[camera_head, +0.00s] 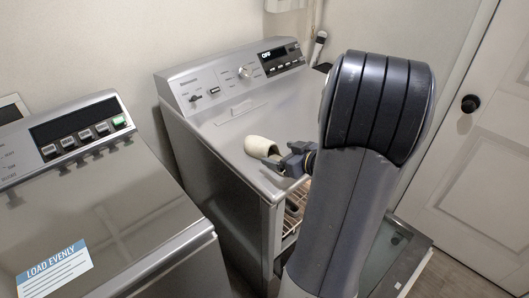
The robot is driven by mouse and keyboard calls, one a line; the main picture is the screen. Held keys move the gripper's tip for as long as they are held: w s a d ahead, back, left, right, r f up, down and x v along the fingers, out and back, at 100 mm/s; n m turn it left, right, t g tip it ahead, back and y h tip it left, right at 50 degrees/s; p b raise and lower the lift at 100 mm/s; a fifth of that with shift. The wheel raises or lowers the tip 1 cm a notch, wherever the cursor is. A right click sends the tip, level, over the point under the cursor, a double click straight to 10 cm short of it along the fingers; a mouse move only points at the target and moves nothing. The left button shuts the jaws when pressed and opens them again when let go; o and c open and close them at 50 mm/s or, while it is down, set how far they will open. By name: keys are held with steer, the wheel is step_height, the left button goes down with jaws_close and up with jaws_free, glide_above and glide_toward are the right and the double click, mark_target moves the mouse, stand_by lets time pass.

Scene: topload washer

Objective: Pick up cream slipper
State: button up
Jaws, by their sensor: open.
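The cream slipper (260,146) lies on the grey top of the right-hand machine (223,131), near its front edge. My gripper (281,161) is at the slipper's right end, low over the same top. Its jaws are open. The slipper's near right end is partly hidden by the gripper, and I cannot tell whether the fingers touch it or stand around it. My arm covers much of the right side of the picture.
The right-hand machine has a raised control panel (240,76) at the back and an open front door (398,262) below. A topload washer (100,215) stands at left, with a narrow gap between. A white door (480,170) is at right.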

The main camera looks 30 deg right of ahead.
mark_target(273, 158)
steer(key=x, duration=0.4)
steer(key=shift+a+f, duration=0.1)
steer(key=shift+f, duration=0.05)
steer(key=shift+s, duration=0.1)
steer(key=shift+c, duration=0.3)
steer(key=c, duration=1)
